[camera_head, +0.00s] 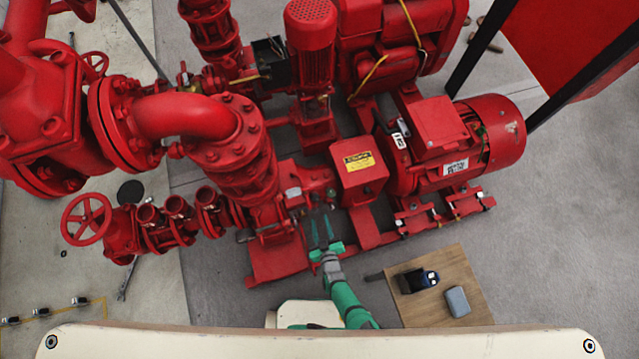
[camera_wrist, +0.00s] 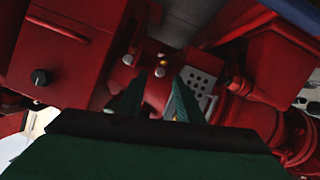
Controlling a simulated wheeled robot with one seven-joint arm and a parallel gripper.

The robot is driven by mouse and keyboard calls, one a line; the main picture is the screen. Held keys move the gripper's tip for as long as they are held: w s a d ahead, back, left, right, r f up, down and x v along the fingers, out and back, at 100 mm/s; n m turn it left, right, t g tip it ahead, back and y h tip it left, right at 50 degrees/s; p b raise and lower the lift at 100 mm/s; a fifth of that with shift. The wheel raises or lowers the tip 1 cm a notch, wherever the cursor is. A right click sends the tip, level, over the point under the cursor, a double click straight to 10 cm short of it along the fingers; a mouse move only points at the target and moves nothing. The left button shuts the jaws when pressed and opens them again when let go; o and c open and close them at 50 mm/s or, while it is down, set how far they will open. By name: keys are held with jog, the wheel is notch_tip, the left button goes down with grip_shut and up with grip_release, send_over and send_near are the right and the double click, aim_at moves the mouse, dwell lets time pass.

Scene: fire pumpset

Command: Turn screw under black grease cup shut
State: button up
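My gripper (camera_head: 322,230) reaches into the red pump unit from the front, left of the red box with the yellow label. In the wrist view my gripper (camera_wrist: 157,88) shows two dark green fingers, apart, with nothing clearly held between them. A small black round cap (camera_wrist: 39,77), possibly the black grease cup, sits on a red face left of the fingers. A small pale tip (camera_wrist: 37,102) lies just below it and may be the screw. I cannot tell how far the screw is turned. Neither can be made out in the head view.
Pale metal studs (camera_wrist: 160,71) and a perforated grey plate (camera_wrist: 201,82) lie beyond the fingers. The red labelled box (camera_head: 358,185) stands right of my gripper, the red flanged pipes (camera_head: 240,165) left. A wooden board (camera_head: 470,270) on the floor carries two small objects.

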aim_at(317, 211)
jog(key=shift+x, duration=1.2)
grip_shut()
